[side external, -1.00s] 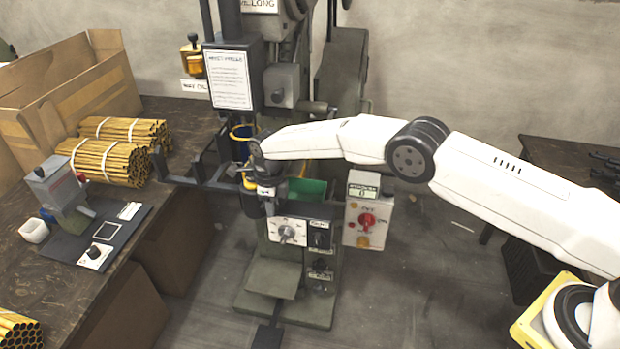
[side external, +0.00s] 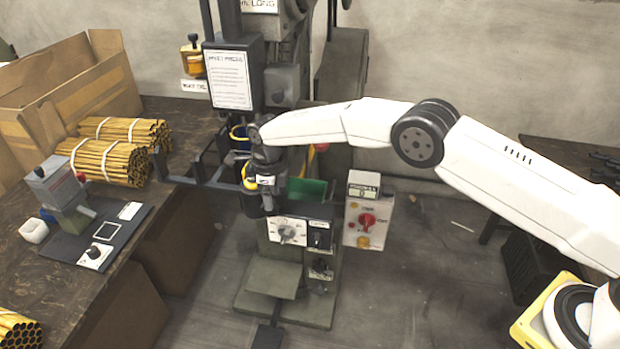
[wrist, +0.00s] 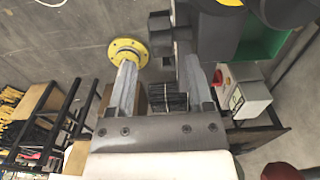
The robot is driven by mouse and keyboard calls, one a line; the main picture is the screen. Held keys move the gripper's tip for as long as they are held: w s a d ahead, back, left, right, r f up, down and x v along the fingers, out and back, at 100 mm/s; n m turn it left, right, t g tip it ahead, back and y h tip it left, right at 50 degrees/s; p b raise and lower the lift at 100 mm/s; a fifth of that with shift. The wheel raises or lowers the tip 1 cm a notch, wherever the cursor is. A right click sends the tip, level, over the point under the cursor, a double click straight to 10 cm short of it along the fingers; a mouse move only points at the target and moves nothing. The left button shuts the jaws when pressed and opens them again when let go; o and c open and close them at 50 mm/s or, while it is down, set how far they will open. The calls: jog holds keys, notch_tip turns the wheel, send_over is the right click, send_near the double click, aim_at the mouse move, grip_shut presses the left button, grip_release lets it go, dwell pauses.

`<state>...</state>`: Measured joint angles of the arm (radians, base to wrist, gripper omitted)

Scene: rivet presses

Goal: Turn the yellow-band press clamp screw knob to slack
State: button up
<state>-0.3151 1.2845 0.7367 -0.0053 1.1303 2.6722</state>
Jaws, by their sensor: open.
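The green press (side external: 300,270) stands on the floor in the middle of the side external view. A dark cylinder with a yellow band (side external: 250,185) is at its upper left, partly behind my gripper (side external: 265,188). In the wrist view my gripper (wrist: 160,85) is open, with no part held between its grey fingers. A dark lobed part (wrist: 160,35) lies just beyond the fingertips, and a yellow flanged disc (wrist: 128,52) is past the left finger. I cannot tell for certain which part is the clamp screw knob. Contact with the fingers is not visible.
The bench (side external: 150,250) at left holds a cardboard box (side external: 65,85) and tube bundles. Floor to the right is mostly clear.

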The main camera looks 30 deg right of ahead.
jog(key=s+d+r, duration=0.3)
jog(key=s+r, duration=0.6)
jog(key=s, duration=0.4)
jog(key=shift+s+d+r, duration=0.15)
jog(key=shift+d+r, duration=0.15)
dwell(0.6)
jog(key=t+y, duration=0.3)
send_near(276, 206)
notch_tip(276, 206, down, 2)
jog(key=shift+a+f, duration=0.2)
jog(key=shift+f, duration=0.1)
jog(key=shift+f, duration=0.1)
jog(key=shift+w+x, duration=0.15)
jog(key=shift+x, duration=1.75)
jog(key=shift+w+x, duration=0.15)
jog(key=shift+x, duration=1.75)
